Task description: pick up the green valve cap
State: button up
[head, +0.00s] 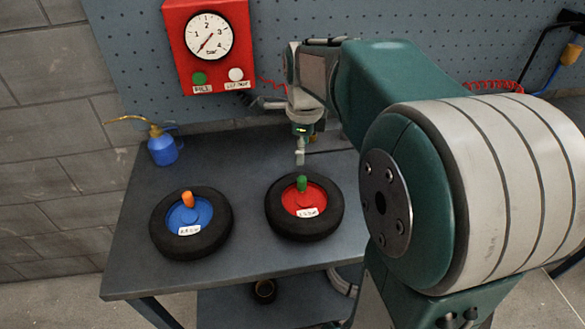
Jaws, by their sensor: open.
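The green valve cap (302,183) stands upright at the middle of a red-hubbed wheel (320,194) with a black tyre, which lies flat on the dark workbench (250,272). My gripper (300,158) points down above and slightly behind the cap in the picture, apart from it. It is open, and I see nothing held in it. The fingers are small in this view and seen edge-on. An orange cap (187,199) stands on a blue-hubbed wheel (196,216) to the left.
A blue oil can (162,148) with a long spout stands at the bench's back left. A red gauge box (208,62) hangs on the pegboard (130,60) behind. Both wheels carry white labels. The bench is clear between the wheels and along its front edge.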

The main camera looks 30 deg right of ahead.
aim_at(302, 178)
jog(key=w+m, duration=0.1)
jog(key=d+f+m, duration=0.1)
jog(key=m, duration=0.1)
jog(key=w+d+f+m, duration=0.1)
jog(key=shift+w+f+m+g, duration=0.15)
jog(key=shift+w+m+g, duration=0.2)
jog(key=shift+m+g, duration=0.05)
jog(key=f, duration=0.5)
jog(key=shift+d+f, duration=0.15)
jog(key=shift+d, duration=0.05)
jog(key=f, duration=0.2)
jog(key=a+f, duration=0.1)
jog(key=f, duration=0.1)
jog(key=shift+f, duration=0.7)
jog(key=c, duration=0.9)
